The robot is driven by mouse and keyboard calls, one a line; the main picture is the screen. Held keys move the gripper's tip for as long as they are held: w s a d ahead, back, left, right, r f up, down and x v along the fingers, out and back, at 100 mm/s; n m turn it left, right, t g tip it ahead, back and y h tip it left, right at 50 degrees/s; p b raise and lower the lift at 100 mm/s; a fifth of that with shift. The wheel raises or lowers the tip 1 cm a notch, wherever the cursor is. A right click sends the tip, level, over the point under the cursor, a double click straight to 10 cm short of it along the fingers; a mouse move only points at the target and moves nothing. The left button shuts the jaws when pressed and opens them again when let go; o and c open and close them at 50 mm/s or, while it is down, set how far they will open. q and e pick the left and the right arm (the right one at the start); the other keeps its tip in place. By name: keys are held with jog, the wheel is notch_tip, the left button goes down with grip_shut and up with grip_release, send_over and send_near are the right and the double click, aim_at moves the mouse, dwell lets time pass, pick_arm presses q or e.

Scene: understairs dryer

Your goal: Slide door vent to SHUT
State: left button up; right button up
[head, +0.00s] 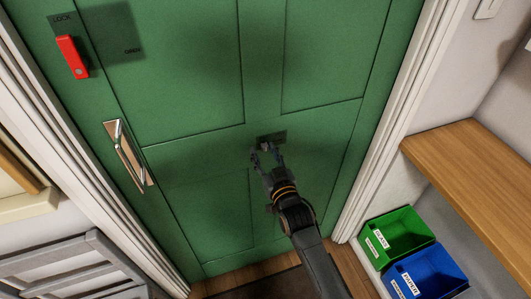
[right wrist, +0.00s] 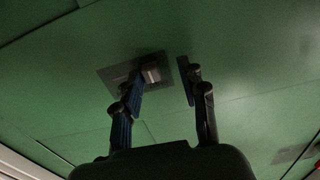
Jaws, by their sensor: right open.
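The vent is a small dark plate (head: 279,136) on the green door (head: 190,60), just above the middle of its lower part. In the right wrist view the plate (right wrist: 111,74) shows with a small pale knob (right wrist: 151,73) near its right end. My right gripper (head: 263,151) is at the plate and hides part of it. In the right wrist view my right gripper (right wrist: 161,76) is open, with the knob seen between its fingertips, closer to the left one. I cannot tell whether a finger touches it. No SHUT label is readable. My left gripper is out of view.
A red latch (head: 72,56) with LOCK and OPEN marks is at the door's upper left. A metal handle (head: 128,156) sits below it. A green bin (head: 397,237), a blue bin (head: 428,274) and a wooden shelf (head: 480,165) stand at the right.

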jog(key=shift+d, duration=0.3)
jog(key=shift+s+d+f, duration=0.1)
jog(key=shift+s, duration=0.2)
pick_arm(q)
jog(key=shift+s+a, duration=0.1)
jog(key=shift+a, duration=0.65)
pick_arm(e)
jog(key=v, duration=1.1)
jog(key=shift+s, duration=0.15)
